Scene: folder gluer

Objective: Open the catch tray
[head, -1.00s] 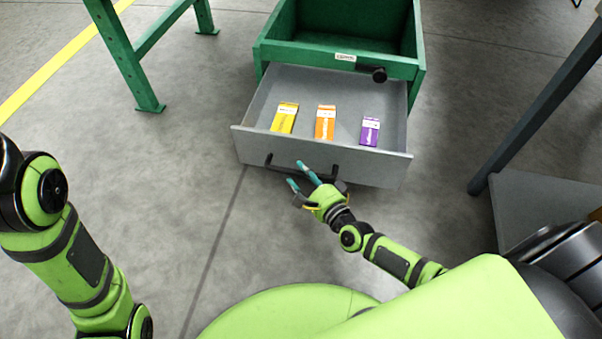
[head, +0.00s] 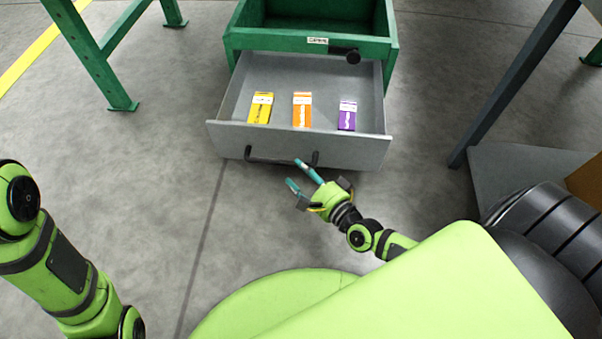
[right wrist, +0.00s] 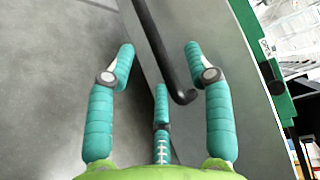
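The catch tray (head: 300,147) is a grey drawer pulled well out of the green cabinet (head: 312,45). Yellow (head: 261,108), orange (head: 302,110) and purple (head: 347,115) cartons lie in it. A black bar handle (head: 280,160) runs across its front. My right gripper (head: 300,177) is open in front of the tray, near the handle's right end. In the right wrist view the handle (right wrist: 165,50) passes between and beyond the spread teal fingers (right wrist: 160,75), and I see no grip on it. My left gripper is out of view; only my left arm shows.
A green table leg (head: 90,55) stands at the left and a dark leg (head: 510,85) at the right. The floor left of the tray is clear.

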